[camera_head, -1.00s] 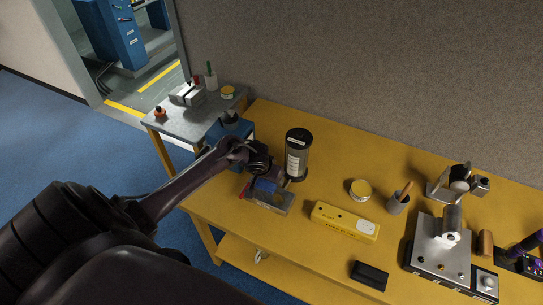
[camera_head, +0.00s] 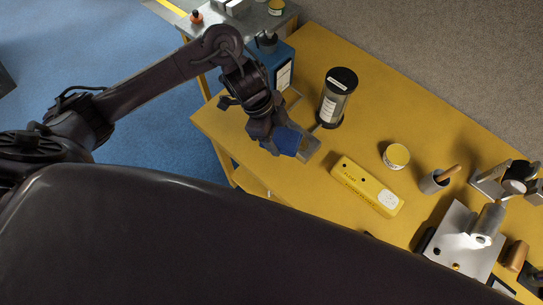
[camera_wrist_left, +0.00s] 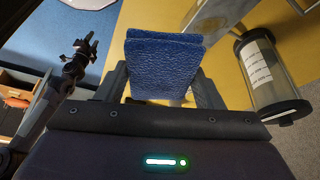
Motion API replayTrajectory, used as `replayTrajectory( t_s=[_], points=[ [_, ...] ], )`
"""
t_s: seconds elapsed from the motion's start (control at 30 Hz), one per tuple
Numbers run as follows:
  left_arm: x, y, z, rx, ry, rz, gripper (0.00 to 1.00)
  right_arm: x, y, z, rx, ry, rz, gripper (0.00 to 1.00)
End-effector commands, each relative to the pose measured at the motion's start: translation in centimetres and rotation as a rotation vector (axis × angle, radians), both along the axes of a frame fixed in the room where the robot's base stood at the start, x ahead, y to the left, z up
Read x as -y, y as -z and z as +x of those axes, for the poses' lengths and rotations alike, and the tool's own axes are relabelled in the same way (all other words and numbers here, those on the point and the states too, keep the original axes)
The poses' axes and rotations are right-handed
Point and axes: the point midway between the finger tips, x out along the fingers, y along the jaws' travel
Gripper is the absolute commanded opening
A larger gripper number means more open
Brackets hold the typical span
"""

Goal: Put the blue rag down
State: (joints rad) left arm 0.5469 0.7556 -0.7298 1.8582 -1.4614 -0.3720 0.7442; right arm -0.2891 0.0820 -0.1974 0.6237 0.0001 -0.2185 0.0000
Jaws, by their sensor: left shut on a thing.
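The blue rag (camera_head: 288,141) is folded over between the fingers of my left gripper (camera_head: 281,139). The gripper is shut on it, at the left part of the yellow table (camera_head: 222,122). In the left wrist view the rag (camera_wrist_left: 163,68) stands out beyond the fingertips. In the head view it overlaps a grey metal piece (camera_head: 311,149); I cannot tell whether it touches that or the table. In the left wrist view a dark gripper (camera_wrist_left: 80,58), apparently my right one, shows at the left; its jaws are too small to read.
A dark-capped clear canister (camera_head: 334,104) stands close to the right of the rag. A blue box (camera_head: 281,70) is behind the gripper.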

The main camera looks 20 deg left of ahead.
Motion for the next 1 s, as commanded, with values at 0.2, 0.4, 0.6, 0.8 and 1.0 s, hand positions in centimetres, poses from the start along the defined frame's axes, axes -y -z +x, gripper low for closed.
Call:
replayTrajectory(
  t_s=[0.2, 0.4, 0.6, 0.8, 1.0],
  points=[
    [0.1, 5.9, -0.3, -0.012, -0.006, -0.003, 0.43, -0.9, 1.7, -2.4, -0.036, -0.002, 0.009, 0.36],
    [0.0, 11.0, -0.3, -0.009, -0.007, 0.001, 0.43, -0.8, 1.5, -2.1, -0.031, -0.003, 0.008, 0.36],
    [0.0, 14.5, -0.1, -0.005, -0.006, 0.000, 0.43, -0.5, 1.4, -0.8, -0.010, -0.004, 0.006, 0.36],
    [0.0, 16.3, -0.1, -0.005, -0.006, 0.000, 0.43, -0.1, 1.4, -0.7, -0.008, -0.002, 0.001, 0.36],
    [0.0, 18.8, -0.1, -0.003, -0.005, 0.000, 0.43, 0.1, 1.5, -0.9, -0.012, -0.001, -0.001, 0.36]
  ],
)
